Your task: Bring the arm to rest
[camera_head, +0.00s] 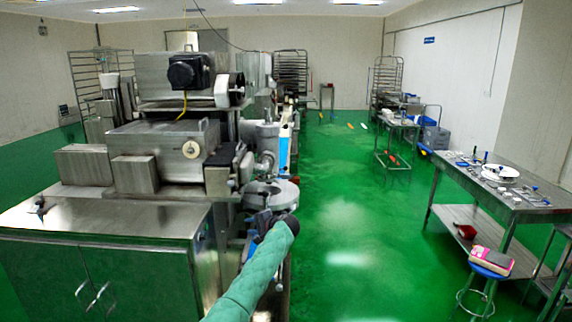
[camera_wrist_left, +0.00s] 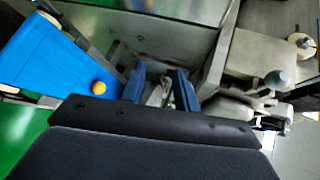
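My left arm, in a green quilted sleeve, reaches up from the bottom middle of the head view towards the encrusting machine (camera_head: 165,150). My left gripper (camera_head: 262,222) is at the machine's right side, just below a round metal plate (camera_head: 270,192); it is small and partly hidden there. In the left wrist view its two blue fingers (camera_wrist_left: 160,88) stand apart with a gap between them. I see nothing clearly held; metal machine parts show behind the gap. My right gripper is in neither view.
A blue conveyor belt (camera_wrist_left: 50,55) with a yellow ball (camera_wrist_left: 99,87) lies left of the fingers in the wrist view. A metal cabinet (camera_head: 120,250) stands at left. A steel table (camera_head: 470,178) and a stool (camera_head: 490,270) stand at right. Green floor (camera_head: 345,220) between is open.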

